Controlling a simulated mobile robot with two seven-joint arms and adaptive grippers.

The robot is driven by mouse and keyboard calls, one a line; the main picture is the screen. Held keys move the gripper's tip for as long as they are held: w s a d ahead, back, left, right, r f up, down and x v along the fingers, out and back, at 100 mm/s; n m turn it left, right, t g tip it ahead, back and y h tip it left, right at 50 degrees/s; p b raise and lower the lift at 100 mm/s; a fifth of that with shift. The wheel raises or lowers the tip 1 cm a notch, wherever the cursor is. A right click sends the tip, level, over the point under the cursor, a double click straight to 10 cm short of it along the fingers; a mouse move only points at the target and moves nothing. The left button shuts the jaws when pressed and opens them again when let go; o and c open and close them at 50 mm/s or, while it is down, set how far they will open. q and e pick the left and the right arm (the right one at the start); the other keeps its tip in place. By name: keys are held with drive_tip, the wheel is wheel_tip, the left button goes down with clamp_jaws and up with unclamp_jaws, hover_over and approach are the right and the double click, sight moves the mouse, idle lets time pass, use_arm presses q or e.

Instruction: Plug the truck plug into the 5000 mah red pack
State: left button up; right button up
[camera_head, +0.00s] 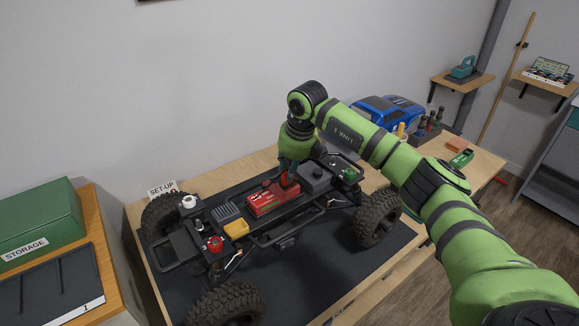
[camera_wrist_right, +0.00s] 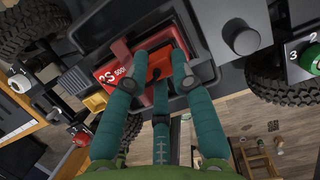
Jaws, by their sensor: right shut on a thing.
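The red pack (camera_head: 268,201) sits in the tray of the black truck chassis (camera_head: 217,268). In the right wrist view, its red face (camera_wrist_right: 113,78) shows partly printed lettering, including "2S" and a number. My right gripper (camera_head: 287,179) reaches down over the right end of the pack. My left gripper is not in view.
A yellow block (camera_head: 236,229) and a red-topped knob (camera_head: 215,244) sit on the chassis left of the pack. A grey box (camera_head: 315,178) is to its right. Large black tyres (camera_head: 377,217) surround the chassis. A blue truck body (camera_head: 386,112) stands behind my right arm.

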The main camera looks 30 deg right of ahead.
drive_tip(key=shift+f, duration=0.3)
drive_tip(key=o, duration=0.9)
drive_tip(key=shift+r, duration=0.1)
drive_tip(key=v, duration=1.2)
